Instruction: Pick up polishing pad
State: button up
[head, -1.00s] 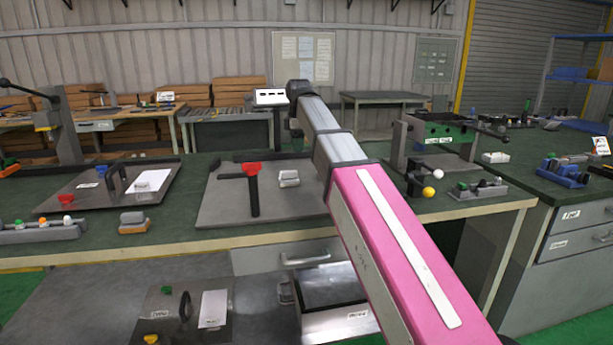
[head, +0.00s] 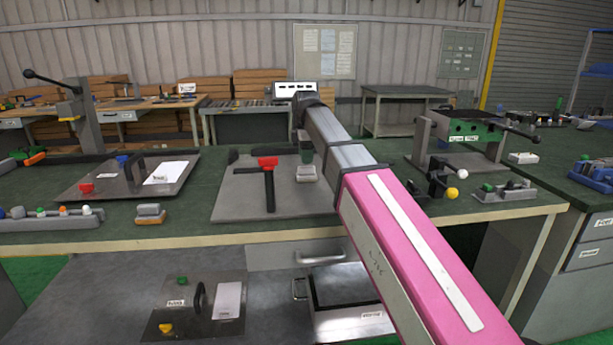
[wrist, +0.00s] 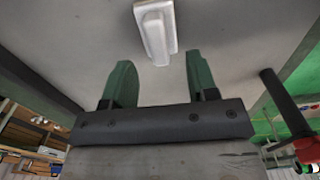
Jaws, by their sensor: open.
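A small pale block (head: 307,173), which looks like the polishing pad, lies on a grey plate (head: 235,203) on the green workbench. In the wrist view the pale block (wrist: 155,30) appears just beyond my fingertips, roughly centred between them. My gripper (wrist: 158,65) has two green fingers spread apart with nothing between them. In the head view my gripper (head: 306,150) shows just behind and above the block, partly covered by my arm. A similar grey block with a tan base (head: 150,214) lies farther left on the bench.
A black bar with a red piece (head: 268,165) stands on the plate left of the block. A second plate (head: 170,184) with a handle and paper lies to the left. A green-topped fixture (head: 478,132) and a yellow ball knob (head: 452,193) stand to the right.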

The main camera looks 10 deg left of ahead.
aim_at(306, 167)
notch_tip(306, 167, down, 5)
jog(key=shift+w+d+r, duration=0.1)
jog(key=shift+c, duration=0.3)
grip_shut()
jog(key=shift+r, duration=0.8)
notch_tip(306, 167, up, 2)
jog(key=shift+w+r, duration=0.1)
jog(key=shift+r, duration=0.1)
jog(key=s+a+r, duration=0.5)
jog(key=a+r, duration=0.2)
jog(key=a, duration=0.3)
jog(key=shift+s+a, duration=0.2)
jog(key=shift+a, duration=0.05)
